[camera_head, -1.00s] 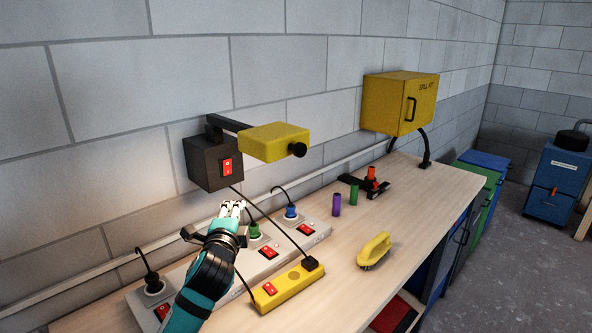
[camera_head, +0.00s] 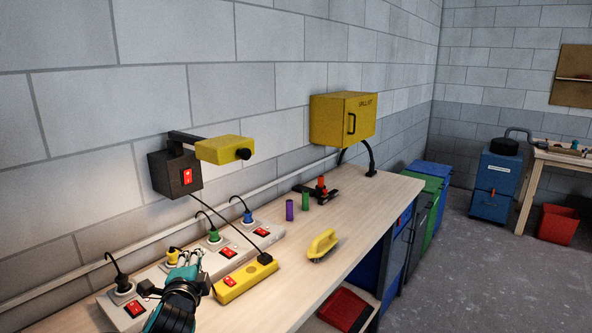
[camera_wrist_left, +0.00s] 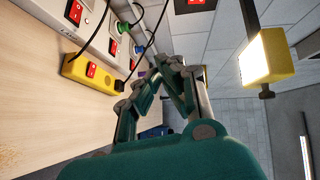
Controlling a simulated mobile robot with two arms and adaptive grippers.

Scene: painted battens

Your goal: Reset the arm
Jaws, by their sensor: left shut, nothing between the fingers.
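My left gripper (camera_head: 184,262) is low at the left, in front of the grey power strip (camera_head: 133,314) on the bench. It is shut and empty; its teal fingers (camera_wrist_left: 172,75) meet in the left wrist view. It hides part of the strip and partly overlaps a yellow plug (camera_head: 173,255). A yellow power strip (camera_head: 243,280) with a red switch lies just right of it and also shows in the left wrist view (camera_wrist_left: 92,72). My right gripper is not in view.
A yellow lamp (camera_head: 225,150) reaches out from a black switch box (camera_head: 175,174) on the wall. A yellow spill kit cabinet (camera_head: 340,120) is at the far end.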

